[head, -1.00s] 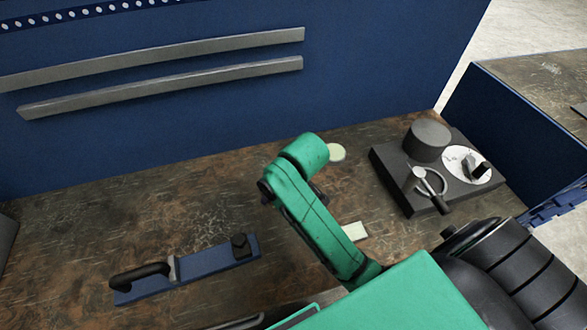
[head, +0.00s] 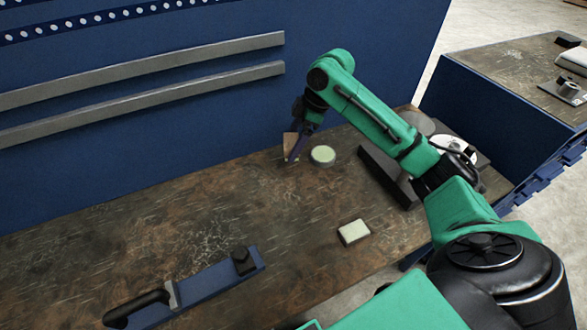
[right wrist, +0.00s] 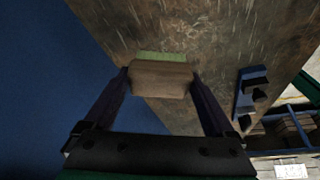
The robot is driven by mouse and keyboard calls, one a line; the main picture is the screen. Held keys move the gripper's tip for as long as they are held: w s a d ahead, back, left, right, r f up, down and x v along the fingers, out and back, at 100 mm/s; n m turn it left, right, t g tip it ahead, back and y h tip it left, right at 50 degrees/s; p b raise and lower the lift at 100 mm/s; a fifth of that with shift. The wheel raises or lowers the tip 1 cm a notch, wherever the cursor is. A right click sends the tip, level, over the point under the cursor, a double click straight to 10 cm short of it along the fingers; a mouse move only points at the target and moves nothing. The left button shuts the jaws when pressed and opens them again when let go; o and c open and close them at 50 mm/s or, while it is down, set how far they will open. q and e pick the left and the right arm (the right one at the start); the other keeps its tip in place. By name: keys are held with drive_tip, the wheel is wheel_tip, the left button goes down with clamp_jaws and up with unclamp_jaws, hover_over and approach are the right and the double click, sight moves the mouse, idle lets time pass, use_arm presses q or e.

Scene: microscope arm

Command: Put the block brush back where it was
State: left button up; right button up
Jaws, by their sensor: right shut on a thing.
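The block brush (right wrist: 160,78) is a wooden block with a pale green strip along one edge. In the right wrist view it sits between the two fingers of my right gripper (right wrist: 158,88), which is shut on it. In the head view the brush (head: 290,144) shows as a small brown block near the back wall, partly hidden by my right gripper (head: 296,150). I cannot tell whether it touches the bench. My left gripper is out of view.
A round pale-green-topped piece (head: 322,155) lies just right of the brush on the bench (head: 200,220). A rectangular pale-topped block (head: 353,232) lies nearer. A blue bar with a black handle (head: 210,290) is front left.

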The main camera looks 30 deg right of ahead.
wheel_tip(320, 180, down, 10)
drive_tip(key=shift+f+p, duration=0.2)
drive_tip(key=shift+p, duration=0.35)
drive_tip(key=shift+f, duration=0.1)
drive_tip(key=o, duration=0.9)
drive_tip(key=shift+f, duration=0.1)
drive_tip(key=b+v, duration=0.1)
drive_tip(key=v, duration=1.1)
